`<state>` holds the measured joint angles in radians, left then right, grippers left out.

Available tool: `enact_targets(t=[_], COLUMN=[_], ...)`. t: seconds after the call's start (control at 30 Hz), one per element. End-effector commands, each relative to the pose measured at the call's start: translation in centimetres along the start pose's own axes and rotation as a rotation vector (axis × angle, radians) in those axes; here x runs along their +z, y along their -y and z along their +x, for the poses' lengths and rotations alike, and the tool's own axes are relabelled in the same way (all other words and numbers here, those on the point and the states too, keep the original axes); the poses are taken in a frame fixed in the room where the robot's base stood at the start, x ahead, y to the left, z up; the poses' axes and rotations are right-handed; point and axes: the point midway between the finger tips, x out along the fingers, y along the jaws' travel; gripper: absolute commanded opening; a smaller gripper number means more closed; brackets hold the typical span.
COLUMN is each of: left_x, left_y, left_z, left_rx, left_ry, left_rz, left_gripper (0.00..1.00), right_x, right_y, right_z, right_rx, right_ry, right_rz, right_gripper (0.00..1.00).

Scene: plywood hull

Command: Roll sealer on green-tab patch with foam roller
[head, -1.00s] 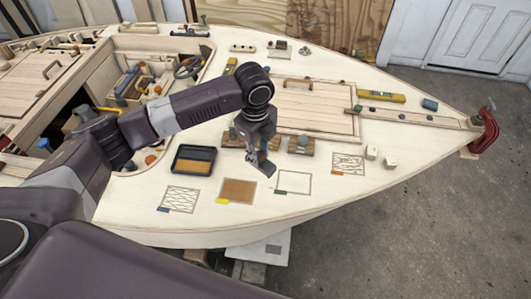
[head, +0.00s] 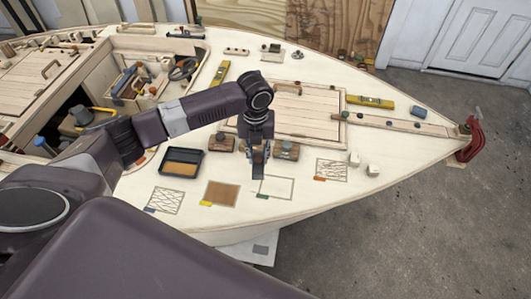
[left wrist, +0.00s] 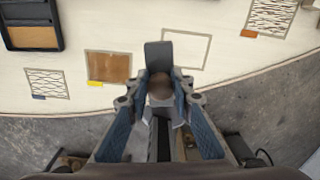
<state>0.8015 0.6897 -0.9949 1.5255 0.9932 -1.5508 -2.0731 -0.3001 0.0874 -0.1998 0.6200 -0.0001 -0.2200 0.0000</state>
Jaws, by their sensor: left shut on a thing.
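The green-tab patch (head: 280,187) is an outlined square on the pale deck with a bare cream inside; its green tab (head: 262,197) is at the lower left corner. My left gripper (head: 258,160) is over the patch's upper left side, shut on a tool that I take for the foam roller. In the left wrist view, the roller (left wrist: 158,55) shows as a dark grey head with a round brown part between the fingers (left wrist: 160,95). It covers the left edge of the patch (left wrist: 190,35). I cannot tell whether it touches the deck. My right gripper is not in view.
A black tray (head: 168,155) with amber sealer is left of my gripper. A brown-filled yellow-tab patch (head: 221,193), a hatched blue-tab patch (head: 165,200) and a hatched orange-tab patch (head: 331,168) lie nearby. White blocks (head: 373,170) and wooden blocks (head: 287,151) stand on the deck.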

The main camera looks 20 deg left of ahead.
Motion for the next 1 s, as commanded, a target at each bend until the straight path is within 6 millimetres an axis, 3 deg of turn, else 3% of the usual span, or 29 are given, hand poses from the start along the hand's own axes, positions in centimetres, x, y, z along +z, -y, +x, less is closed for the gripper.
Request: enact_targets(t=[0.37, 0.8, 1.0], left_x=[0.2, 0.2, 0.2], left_y=[-1.0, -1.0, -1.0], left_z=[0.7, 5.1, 5.2], left_rx=[0.006, 0.005, 0.005], left_ry=[0.0, 0.001, 0.001], left_rz=[0.105, 0.105, 0.104], left_gripper=[0.0, 0.0, 0.0], right_x=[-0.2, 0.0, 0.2], right_y=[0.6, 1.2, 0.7], right_z=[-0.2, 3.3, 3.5], right_rx=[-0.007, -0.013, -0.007], right_ry=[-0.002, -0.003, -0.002], right_rz=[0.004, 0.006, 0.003], right_gripper=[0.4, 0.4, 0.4])
